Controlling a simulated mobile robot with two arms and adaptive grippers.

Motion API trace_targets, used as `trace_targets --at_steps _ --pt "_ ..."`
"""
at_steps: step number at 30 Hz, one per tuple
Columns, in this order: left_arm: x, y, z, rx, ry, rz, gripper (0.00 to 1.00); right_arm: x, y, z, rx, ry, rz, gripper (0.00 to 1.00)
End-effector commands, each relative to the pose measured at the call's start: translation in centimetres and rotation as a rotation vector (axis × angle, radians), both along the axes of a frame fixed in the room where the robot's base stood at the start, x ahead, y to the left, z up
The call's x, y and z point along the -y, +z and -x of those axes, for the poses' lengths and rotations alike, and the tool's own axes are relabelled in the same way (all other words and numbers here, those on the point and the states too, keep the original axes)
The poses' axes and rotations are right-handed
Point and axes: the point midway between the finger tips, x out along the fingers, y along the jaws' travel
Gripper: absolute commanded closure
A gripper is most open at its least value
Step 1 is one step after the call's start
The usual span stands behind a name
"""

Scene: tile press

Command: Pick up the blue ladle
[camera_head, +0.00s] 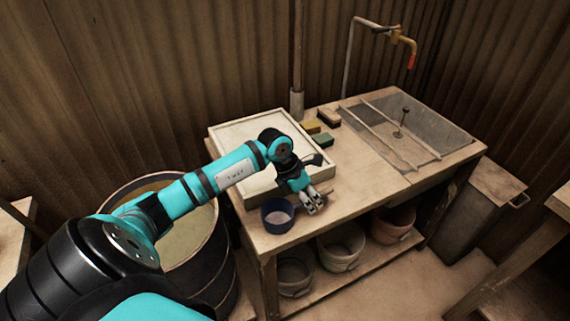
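The blue ladle (278,215) stands at the front left corner of the wooden table. Its dark blue round bowl faces up and shows a pale inside. No handle can be made out; it may be hidden by the gripper. My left gripper (313,204) points down just to the right of the bowl, close to the table's front edge. Its fingertips are small and close together, and I cannot tell whether they are open or shut on anything. My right gripper is not in view.
A pale shallow tray (232,133) lies behind the ladle. Small coloured blocks (322,141) sit beside it. A sink (440,130) with a tap (403,40) is at the right. Several buckets (342,248) stand on the lower shelf. A barrel (205,262) stands left of the table.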

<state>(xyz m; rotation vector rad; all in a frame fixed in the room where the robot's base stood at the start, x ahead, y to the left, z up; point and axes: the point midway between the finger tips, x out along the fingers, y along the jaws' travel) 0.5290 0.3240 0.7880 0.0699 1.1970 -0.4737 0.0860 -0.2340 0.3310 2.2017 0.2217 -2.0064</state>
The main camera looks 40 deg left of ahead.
Motion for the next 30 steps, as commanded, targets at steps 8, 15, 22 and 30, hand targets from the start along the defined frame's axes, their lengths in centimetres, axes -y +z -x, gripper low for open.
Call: trace_targets --at_steps 8,15,22,30 --pt "0.0 0.0 0.0 0.0 0.0 0.0 1.0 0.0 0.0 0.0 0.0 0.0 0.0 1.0" --pt "0.0 0.1 0.0 0.0 0.0 0.0 1.0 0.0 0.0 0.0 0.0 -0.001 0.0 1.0" --pt "0.0 0.1 0.0 0.001 0.0 0.0 1.0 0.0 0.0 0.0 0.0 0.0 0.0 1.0" --pt "-0.1 1.5 0.0 0.002 -0.001 -0.002 1.0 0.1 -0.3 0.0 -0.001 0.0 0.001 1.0"
